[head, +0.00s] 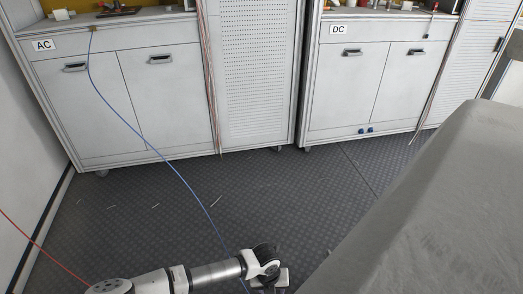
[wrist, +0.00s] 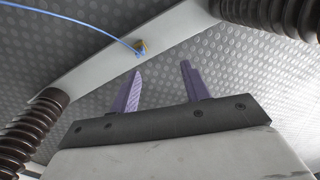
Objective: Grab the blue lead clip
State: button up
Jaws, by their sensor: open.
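The blue lead (head: 150,147) runs from the AC bench down over the floor and passes behind my arm. In the wrist view the blue lead (wrist: 80,14) comes in from the upper left and ends at a small brassy-brown clip (wrist: 141,47). The clip shows against a pale bar, just beyond my left purple finger. My gripper (wrist: 161,66) is open, with clear space between its two fingers. The clip appears ahead of the fingertips, not between them; I cannot tell the exact distance. In the head view my gripper (head: 281,278) is at the bottom middle, and the clip cannot be made out there.
A pale bar (wrist: 85,80) crosses ahead of the fingers, with brown ribbed insulators (wrist: 35,125) at its sides. A grey covered block (head: 430,210) stands at right. The AC cabinet (head: 120,95) and DC cabinet (head: 370,90) line the back. A red lead (head: 40,248) hangs at left.

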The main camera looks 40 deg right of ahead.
jog(key=shift+t+y, duration=0.4)
jog(key=shift+y, duration=0.1)
jog(key=a+f+b, duration=0.1)
jog(key=f, duration=0.2)
jog(key=a+f, duration=0.1)
jog(key=f, duration=0.3)
jog(key=w+a+f+b, duration=0.1)
jog(key=f, duration=0.3)
jog(key=shift+b, duration=0.3)
jog(key=shift+a+f+b, duration=0.15)
jog(key=shift+f+b, duration=0.5)
jog(key=shift+f, duration=0.85)
jog(key=shift+a+f+b, duration=0.1)
jog(key=shift+f+b, duration=0.55)
jog(key=shift+f, duration=0.85)
jog(key=shift+w, duration=0.1)
grip_shut()
jog(key=shift+r, duration=0.15)
